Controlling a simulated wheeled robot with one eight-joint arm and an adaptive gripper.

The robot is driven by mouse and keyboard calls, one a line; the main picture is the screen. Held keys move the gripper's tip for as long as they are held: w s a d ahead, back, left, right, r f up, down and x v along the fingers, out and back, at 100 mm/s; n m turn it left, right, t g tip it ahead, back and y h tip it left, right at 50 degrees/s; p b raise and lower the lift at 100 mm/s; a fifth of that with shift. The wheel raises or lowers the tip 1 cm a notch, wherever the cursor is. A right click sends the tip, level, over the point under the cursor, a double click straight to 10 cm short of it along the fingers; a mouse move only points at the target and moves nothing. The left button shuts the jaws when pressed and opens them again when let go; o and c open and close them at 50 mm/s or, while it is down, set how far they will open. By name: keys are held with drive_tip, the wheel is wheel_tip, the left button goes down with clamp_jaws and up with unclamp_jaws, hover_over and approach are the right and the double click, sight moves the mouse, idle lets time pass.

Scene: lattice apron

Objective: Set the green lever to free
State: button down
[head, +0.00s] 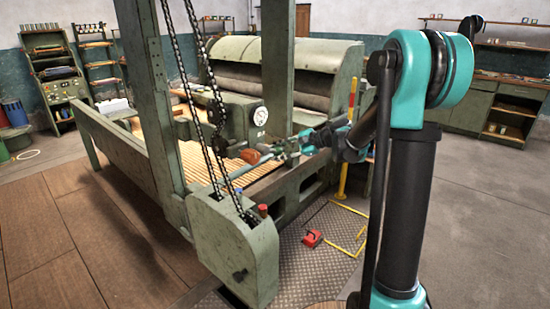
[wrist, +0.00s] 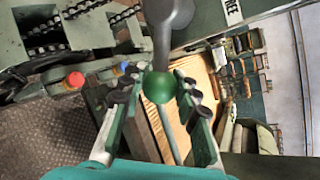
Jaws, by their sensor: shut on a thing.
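The green lever's round knob (wrist: 159,88) sits between the fingers of my gripper (wrist: 160,76) in the wrist view, and the fingers are shut on it. A grey metal arm above the knob runs to the top of that view. In the head view my gripper (head: 287,156) is at the front of the green machine (head: 235,112); the knob is too small to make out there.
A chain housing (head: 235,245) with hanging chains stands in front, left of my arm. A red knob (wrist: 76,80) and a blue knob (wrist: 123,67) are left of my gripper.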

drive_tip(key=shift+w+d+r+n+t+h, duration=0.1)
drive_tip(key=shift+r+n+t+h, duration=0.5)
drive_tip(key=shift+r+n, duration=0.25)
drive_tip(key=shift+w+d+r+n+t+h, duration=0.1)
drive_tip(key=shift+r+n+t+h, duration=0.4)
drive_tip(key=shift+r+n+h, duration=0.3)
drive_tip(key=shift+r, duration=0.1)
drive_tip(key=c, duration=1.1)
unclamp_jaws()
drive_tip(key=v, duration=1.2)
